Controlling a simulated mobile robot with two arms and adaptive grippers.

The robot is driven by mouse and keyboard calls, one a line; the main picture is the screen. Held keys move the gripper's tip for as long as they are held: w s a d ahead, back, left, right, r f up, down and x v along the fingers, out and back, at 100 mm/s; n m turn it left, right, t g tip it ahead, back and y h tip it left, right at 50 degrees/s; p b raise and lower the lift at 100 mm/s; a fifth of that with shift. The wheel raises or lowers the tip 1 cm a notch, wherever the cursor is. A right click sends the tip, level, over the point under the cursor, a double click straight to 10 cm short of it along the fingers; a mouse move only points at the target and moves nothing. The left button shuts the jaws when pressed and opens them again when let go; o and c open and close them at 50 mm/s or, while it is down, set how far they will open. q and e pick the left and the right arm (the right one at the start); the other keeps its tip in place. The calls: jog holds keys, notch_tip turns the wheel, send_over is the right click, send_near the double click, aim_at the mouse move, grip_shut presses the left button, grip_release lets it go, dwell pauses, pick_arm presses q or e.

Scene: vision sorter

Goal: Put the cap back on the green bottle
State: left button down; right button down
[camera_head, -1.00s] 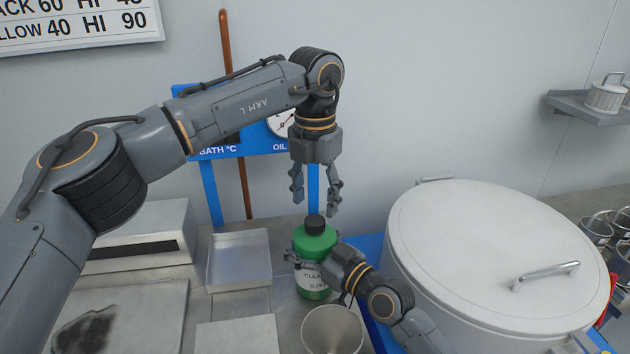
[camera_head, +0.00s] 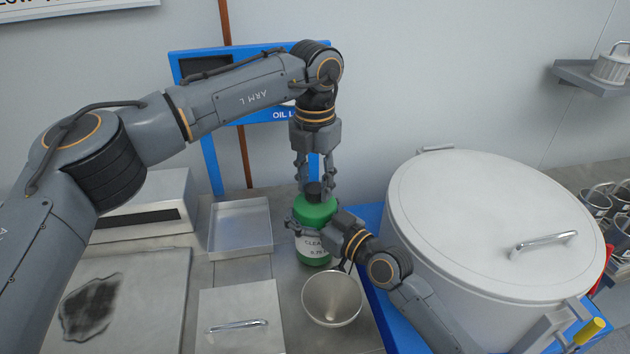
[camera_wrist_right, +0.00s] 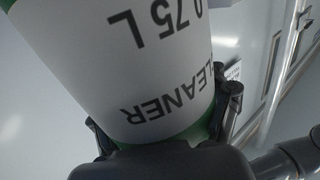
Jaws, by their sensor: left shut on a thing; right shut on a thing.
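The green bottle (camera_head: 316,213) stands upright on the metal counter, with a white label marked CLEANER. Its black cap (camera_head: 314,190) sits at the top of the bottle's neck; I cannot tell how far it is seated. My left gripper (camera_head: 315,186) points straight down from above and is shut on the black cap. My right gripper (camera_head: 306,229) comes in from the right side and is shut around the green bottle's body. The bottle (camera_wrist_right: 150,60) and its label fill much of the right wrist view, between the fingers of my right gripper (camera_wrist_right: 165,115).
A shallow metal tray (camera_head: 240,252) lies to the left. A large white lidded pot (camera_head: 470,215) stands close on the right. A blue gauge stand (camera_head: 210,160) is behind my left arm.

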pick_arm(q)
jog(key=c, duration=0.8)
grip_release()
notch_tip(320, 180, up, 12)
jog(key=shift+r, duration=0.1)
pick_arm(e)
grip_release()
